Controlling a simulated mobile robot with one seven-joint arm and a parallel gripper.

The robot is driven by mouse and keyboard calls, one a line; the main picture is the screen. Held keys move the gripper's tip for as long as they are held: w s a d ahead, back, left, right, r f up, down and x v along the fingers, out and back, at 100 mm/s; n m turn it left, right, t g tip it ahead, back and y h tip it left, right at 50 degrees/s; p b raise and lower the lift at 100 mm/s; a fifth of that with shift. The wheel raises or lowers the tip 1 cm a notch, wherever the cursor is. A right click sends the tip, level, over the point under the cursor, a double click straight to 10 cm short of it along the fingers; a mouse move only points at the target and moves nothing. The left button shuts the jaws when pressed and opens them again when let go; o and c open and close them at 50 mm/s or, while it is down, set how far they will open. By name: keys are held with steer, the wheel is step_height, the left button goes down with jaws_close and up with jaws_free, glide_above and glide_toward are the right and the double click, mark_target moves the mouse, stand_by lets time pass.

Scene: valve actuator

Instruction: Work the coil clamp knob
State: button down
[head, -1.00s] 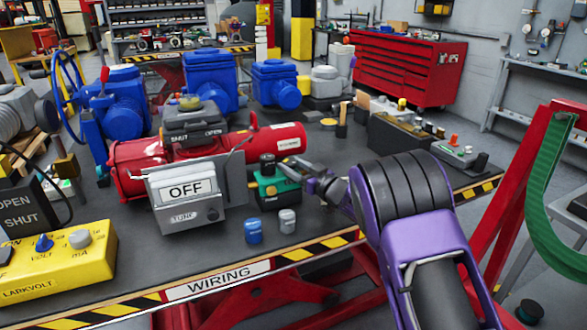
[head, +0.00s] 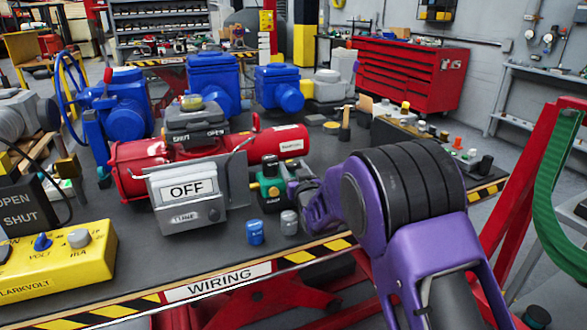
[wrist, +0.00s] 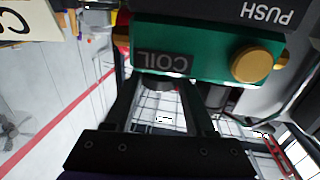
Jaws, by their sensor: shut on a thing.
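The small green coil unit (head: 270,197) stands on the bench, right of the grey box with the OFF sign. It has a dark top and a brass button. In the wrist view the green unit (wrist: 215,62) fills the top, with a COIL label, the brass button (wrist: 251,64) and a PUSH label, all upside down.
A blue cap (head: 254,232) and a grey cap (head: 289,222) stand in front of the unit. The OFF box (head: 187,205) and a red cylinder (head: 130,170) are to the left. A dark box (head: 395,133) stands behind right. The bench's right front is clear.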

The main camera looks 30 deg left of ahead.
steer(key=c, duration=0.5)
jaws_free()
steer(key=v, duration=1.7)
steer(key=shift+s+d, duration=0.15)
steer(key=shift+d, duration=0.05)
